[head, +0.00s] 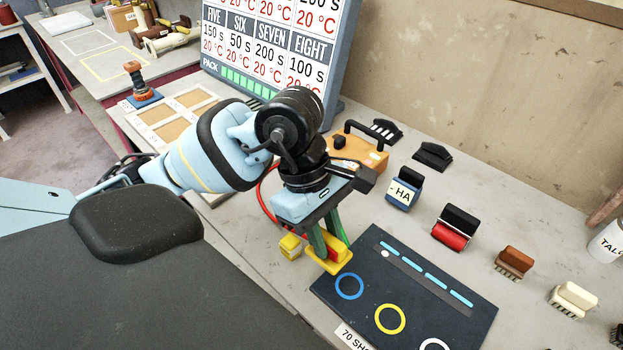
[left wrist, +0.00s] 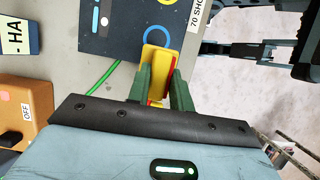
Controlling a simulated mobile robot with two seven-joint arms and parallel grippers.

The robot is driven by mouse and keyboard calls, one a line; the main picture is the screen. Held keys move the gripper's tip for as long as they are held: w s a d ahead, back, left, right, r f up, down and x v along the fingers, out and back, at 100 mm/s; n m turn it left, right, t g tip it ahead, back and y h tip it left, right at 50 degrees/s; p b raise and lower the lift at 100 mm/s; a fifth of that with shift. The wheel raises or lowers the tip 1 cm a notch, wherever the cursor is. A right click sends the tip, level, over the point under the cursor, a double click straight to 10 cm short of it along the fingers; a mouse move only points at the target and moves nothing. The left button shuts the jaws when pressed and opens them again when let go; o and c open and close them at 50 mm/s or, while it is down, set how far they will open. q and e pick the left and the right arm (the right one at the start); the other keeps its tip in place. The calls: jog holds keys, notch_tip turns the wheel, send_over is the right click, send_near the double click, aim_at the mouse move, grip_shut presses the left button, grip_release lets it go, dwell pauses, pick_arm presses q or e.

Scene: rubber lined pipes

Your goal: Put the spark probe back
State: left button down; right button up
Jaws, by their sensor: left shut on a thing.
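My left gripper (head: 324,240), with green fingers, points down beside the dark panel. It is shut on a yellow and red piece, which I take to be the spark probe (head: 323,265). In the left wrist view the yellow piece (left wrist: 156,58) sits between the two green fingers (left wrist: 158,85), near the panel's blue ring. Another yellow block (head: 290,246) shows left of the fingers; I cannot tell if it belongs to the probe. An orange box (head: 358,153) with a black handle stands behind my wrist. A red cable (head: 264,195) loops partly behind my arm. My right gripper is out of view.
The dark panel (head: 455,322) with coloured rings lies on the bench. Several brushes or blocks stand to its right, including a red roller-like one (head: 452,233). A blue block (head: 403,188) is behind the panel. A green cable (left wrist: 103,77) lies near the gripper. A schedule board (head: 275,45) stands behind.

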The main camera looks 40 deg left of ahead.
pick_arm(q)
jog(key=w+a+f, duration=0.1)
jog(key=w+a, duration=0.2)
jog(key=w, duration=0.1)
jog(key=w+a+f+p, duration=0.1)
jog(key=w+a+f, duration=0.1)
jog(key=w+a, duration=0.1)
jog(key=w+a+f, duration=0.1)
jog(key=w+a, duration=0.3)
jog(key=a, duration=0.1)
jog(key=shift+w+f+p, duration=0.3)
jog(key=shift+f+p, duration=0.05)
jog(key=shift+f, duration=0.3)
jog(key=c, duration=1.2)
grip_release()
jog(key=shift+c, duration=0.2)
